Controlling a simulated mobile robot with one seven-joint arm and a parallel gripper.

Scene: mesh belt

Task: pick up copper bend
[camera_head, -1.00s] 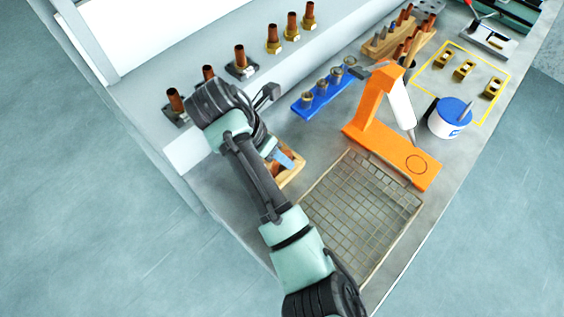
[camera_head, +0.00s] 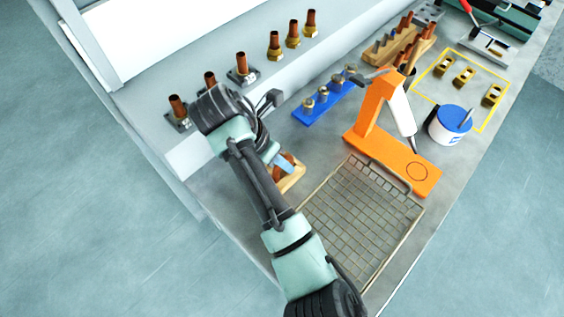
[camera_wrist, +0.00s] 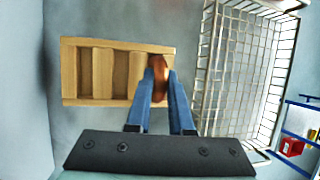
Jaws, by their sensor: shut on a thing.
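The copper bend (camera_wrist: 159,68) is a short reddish-brown curved piece at the right end of a slotted wooden rack (camera_wrist: 96,56) in the wrist view. My gripper (camera_wrist: 164,84) has its blue fingers closed on the bend, one on each side, still at the rack. In the head view the bend (camera_head: 285,161) shows beside my gripper (camera_head: 282,162) over the wooden rack (camera_head: 291,181). My arm hides most of the rack there. I cannot tell whether the bend touches the rack.
A wire mesh tray (camera_head: 358,212) lies right of the rack. An orange stand (camera_head: 392,160) and a blue strip with fittings (camera_head: 325,99) are behind it. Several copper stubs (camera_head: 240,64) stand on the ledge at upper left. A white tub with a blue lid (camera_head: 451,123) is at right.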

